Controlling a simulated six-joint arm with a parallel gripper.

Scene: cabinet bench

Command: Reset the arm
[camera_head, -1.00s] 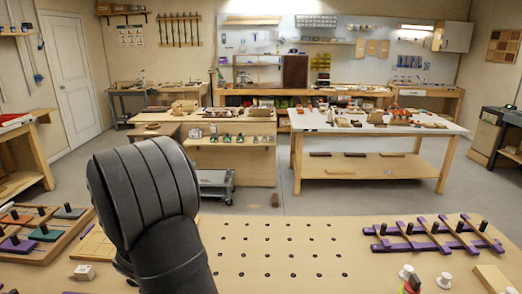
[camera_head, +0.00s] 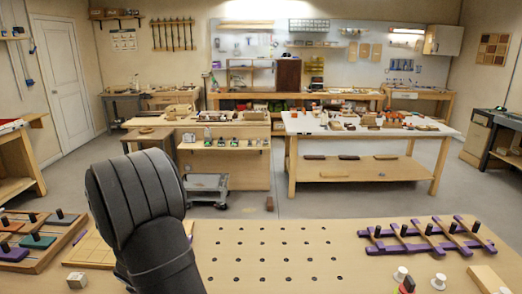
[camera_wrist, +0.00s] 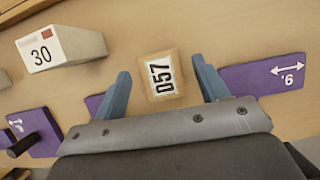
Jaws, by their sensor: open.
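My gripper (camera_wrist: 160,68) shows in the wrist view with two blue fingers spread apart. A small wooden block with a white label reading "057" (camera_wrist: 161,75) shows in the gap between the fingers, with visible space on both sides. I cannot tell how far it is below the fingertips. Purple plates lie to the right (camera_wrist: 262,78) and left (camera_wrist: 38,128) of the fingers. In the head view my dark arm link rises at the lower left; the gripper itself is not visible there.
A pale block marked "30" (camera_wrist: 62,48) sits at the upper left of the wrist view.

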